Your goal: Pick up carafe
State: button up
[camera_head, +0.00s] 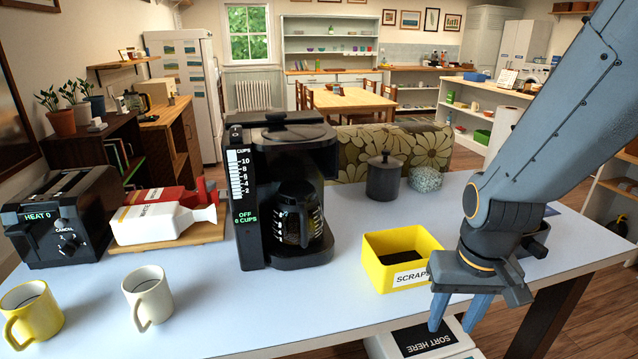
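The carafe (299,214) is dark glass with a black lid and handle and white level marks. It sits inside the black coffee maker (248,200) at the table's middle, on the machine's base. Its handle faces toward the front. My gripper (455,312) hangs at the right, over the table's front edge, to the right of the carafe and well apart from it. Its two blue fingers point down and are spread, with nothing seen between them.
A yellow scraps bin (385,245) stands between the coffee maker and my gripper. A dark lidded pot (383,180) is behind it. A toaster (62,218), a white bottle (150,222) and two mugs (147,296) are at the left. The front middle of the table (240,310) is clear.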

aim_at(294, 225)
jog(key=u, duration=0.05)
jog(key=k, duration=0.5)
jog(key=u, duration=1)
jog(key=i, duration=0.75)
jog(key=z, duration=0.4)
